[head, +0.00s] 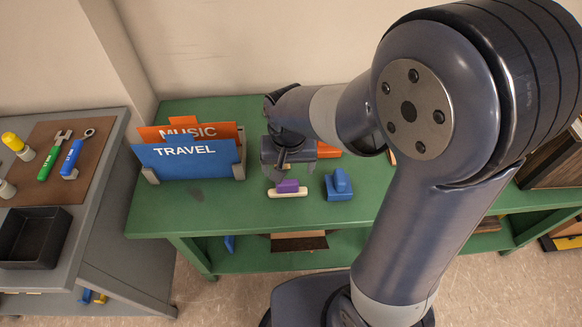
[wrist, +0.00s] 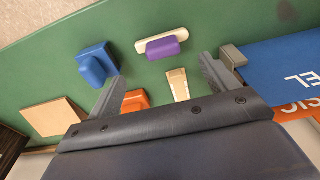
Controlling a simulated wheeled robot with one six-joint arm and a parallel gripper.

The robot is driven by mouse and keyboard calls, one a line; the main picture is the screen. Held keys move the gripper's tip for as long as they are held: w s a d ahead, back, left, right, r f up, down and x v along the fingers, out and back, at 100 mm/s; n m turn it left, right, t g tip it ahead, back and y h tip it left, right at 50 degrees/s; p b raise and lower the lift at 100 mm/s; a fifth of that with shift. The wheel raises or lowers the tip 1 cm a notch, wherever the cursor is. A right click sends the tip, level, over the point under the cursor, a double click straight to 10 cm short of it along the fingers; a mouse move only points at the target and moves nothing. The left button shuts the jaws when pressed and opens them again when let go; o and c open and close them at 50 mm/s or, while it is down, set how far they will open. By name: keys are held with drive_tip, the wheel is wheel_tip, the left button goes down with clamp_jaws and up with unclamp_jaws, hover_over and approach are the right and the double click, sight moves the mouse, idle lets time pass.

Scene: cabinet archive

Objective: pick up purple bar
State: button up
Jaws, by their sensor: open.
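The purple bar (head: 288,186) sits on a cream strip (head: 274,194) near the front edge of the green table. In the wrist view the purple bar (wrist: 163,48) and its cream strip (wrist: 178,35) lie just beyond the fingertips. My gripper (head: 282,174) is above the table, just behind the bar in the head view. In the wrist view my gripper (wrist: 160,71) has its fingers wide apart, with no object held between them. The arm hides part of the table behind the gripper.
A blue block (head: 339,185) stands just right of the bar. An orange block (head: 328,150) is behind, by my gripper. Blue TRAVEL (head: 185,163) and orange MUSIC (head: 160,134) folders stand left. A pale tapered piece (wrist: 178,84) and a tan square (wrist: 52,116) show in the wrist view.

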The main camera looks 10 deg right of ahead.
hover_over(287, 182)
drive_tip(key=s, duration=0.1)
wheel_tip(287, 182, down, 5)
drive_tip(key=shift+d, duration=0.1)
drive_tip(key=shift+w+f, duration=0.15)
drive_tip(key=shift+f, duration=0.85)
drive_tip(key=shift+w+f, duration=0.2)
drive_tip(key=shift+f, duration=0.85)
drive_tip(key=shift+w+f, duration=0.15)
drive_tip(key=shift+f, duration=0.85)
drive_tip(key=shift+c, duration=0.3)
drive_tip(key=c, duration=1)
drive_tip(key=shift+r, duration=0.15)
drive_tip(key=shift+c, duration=0.3)
wheel_tip(287, 182, up, 10)
drive_tip(key=shift+f, duration=0.1)
